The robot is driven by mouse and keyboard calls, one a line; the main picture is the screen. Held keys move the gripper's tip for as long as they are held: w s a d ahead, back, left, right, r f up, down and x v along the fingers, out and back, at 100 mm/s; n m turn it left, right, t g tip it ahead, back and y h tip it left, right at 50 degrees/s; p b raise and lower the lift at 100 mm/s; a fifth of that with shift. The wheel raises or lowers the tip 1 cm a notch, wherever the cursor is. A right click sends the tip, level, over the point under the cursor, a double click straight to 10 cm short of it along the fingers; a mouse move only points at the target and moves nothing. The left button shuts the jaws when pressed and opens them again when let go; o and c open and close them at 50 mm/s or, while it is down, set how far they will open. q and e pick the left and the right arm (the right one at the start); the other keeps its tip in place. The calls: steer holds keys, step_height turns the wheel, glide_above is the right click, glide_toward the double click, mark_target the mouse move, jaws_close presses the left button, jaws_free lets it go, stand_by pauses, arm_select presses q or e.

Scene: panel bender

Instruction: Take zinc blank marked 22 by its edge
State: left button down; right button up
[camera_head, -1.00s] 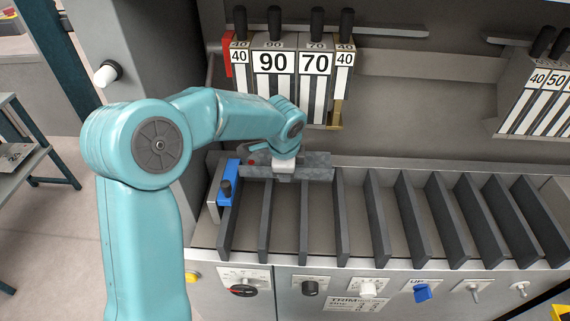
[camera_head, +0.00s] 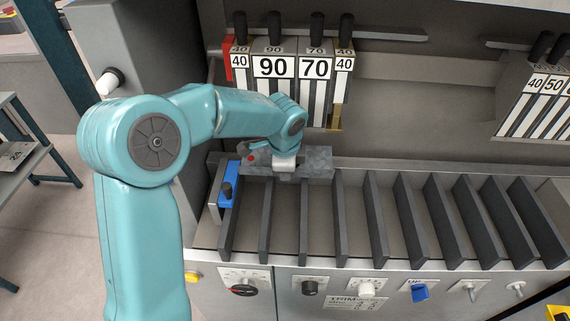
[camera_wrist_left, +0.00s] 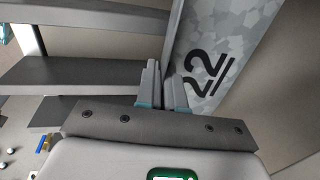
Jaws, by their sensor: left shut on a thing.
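The zinc blank (camera_wrist_left: 222,60) is a grey, mottled plate with a dark underlined 22 on it, at the right of the left wrist view. In the head view it shows as a mottled strip (camera_head: 318,162) along the back of the slotted rack. My left gripper (camera_head: 284,168) is at this strip. In the left wrist view its fingers (camera_wrist_left: 164,88) are shut on the blank's edge, with the plate running up and away from them. The far end of the blank is outside the left wrist view. My right gripper is not in view.
Several dark dividers (camera_head: 378,220) stand in a row in front of the blank. A blue clamp (camera_head: 229,188) sits at the rack's left end. Bending tools marked 90 and 70 (camera_head: 316,68) hang close behind my arm. Knobs and switches line the front panel (camera_head: 336,290).

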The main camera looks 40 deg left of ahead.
arm_select(q)
steer(key=s+d+r+b, duration=0.1)
steer(key=s+d, duration=0.3)
steer(key=s, duration=0.1)
steer(key=shift+r, duration=0.3)
steer(key=shift+r, duration=0.15)
